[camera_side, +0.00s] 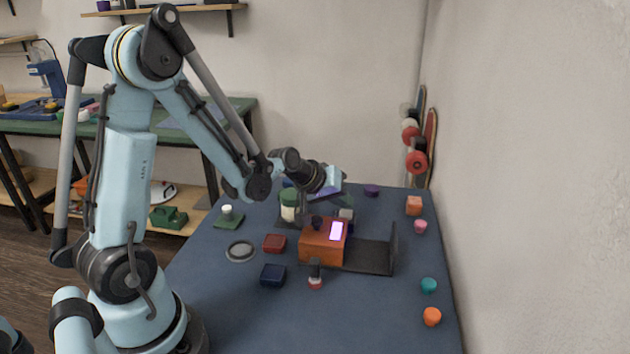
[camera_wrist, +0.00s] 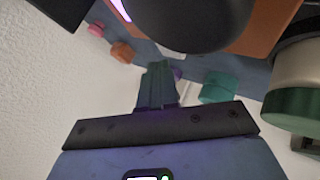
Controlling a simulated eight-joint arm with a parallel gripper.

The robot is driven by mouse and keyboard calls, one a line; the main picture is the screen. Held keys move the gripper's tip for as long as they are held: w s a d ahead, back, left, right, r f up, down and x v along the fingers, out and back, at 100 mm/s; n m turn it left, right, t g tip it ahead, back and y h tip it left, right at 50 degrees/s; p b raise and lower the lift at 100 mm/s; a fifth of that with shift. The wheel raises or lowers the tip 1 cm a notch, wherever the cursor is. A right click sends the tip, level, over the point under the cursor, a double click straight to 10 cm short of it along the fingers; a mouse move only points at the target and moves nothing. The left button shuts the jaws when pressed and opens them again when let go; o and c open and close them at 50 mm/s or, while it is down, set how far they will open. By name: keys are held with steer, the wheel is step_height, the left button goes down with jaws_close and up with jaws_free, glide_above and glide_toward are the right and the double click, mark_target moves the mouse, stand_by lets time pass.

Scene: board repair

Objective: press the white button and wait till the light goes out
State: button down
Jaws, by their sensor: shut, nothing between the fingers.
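An orange box (camera_side: 318,249) stands on the table in the side view, with a glowing pale violet panel (camera_side: 337,231) on its face. The lit panel (camera_wrist: 121,9) also shows at the top edge of the wrist view. A dark round knob (camera_side: 317,222) sits on the box; a large dark rounded shape fills the top of the wrist view. A white button-like cap (camera_side: 226,209) stands on a green base at the left. My gripper (camera_wrist: 158,72) is shut and empty, above and behind the box. Its fingertips are hard to make out in the side view; I cannot tell whether they touch anything.
A dark grey bracket (camera_side: 370,257) stands right of the box. A green-lidded jar (camera_side: 289,206) is close behind it. A red block (camera_side: 274,243), a navy block (camera_side: 273,275) and a grey ring (camera_side: 240,251) lie to the left.

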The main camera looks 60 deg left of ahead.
mark_target(342, 216)
steer(key=shift+r, duration=0.3)
steer(key=shift+r, duration=2.5)
steer(key=shift+s+d+r, duration=0.2)
steer(key=shift+s+d, duration=0.05)
steer(key=shift+d, duration=0.05)
steer(key=s+d+r+m+g, duration=0.2)
steer(key=s+d+m, duration=0.6)
steer(key=s, duration=0.7)
steer(key=shift+d+r, duration=0.45)
steer(key=shift+d, duration=0.2)
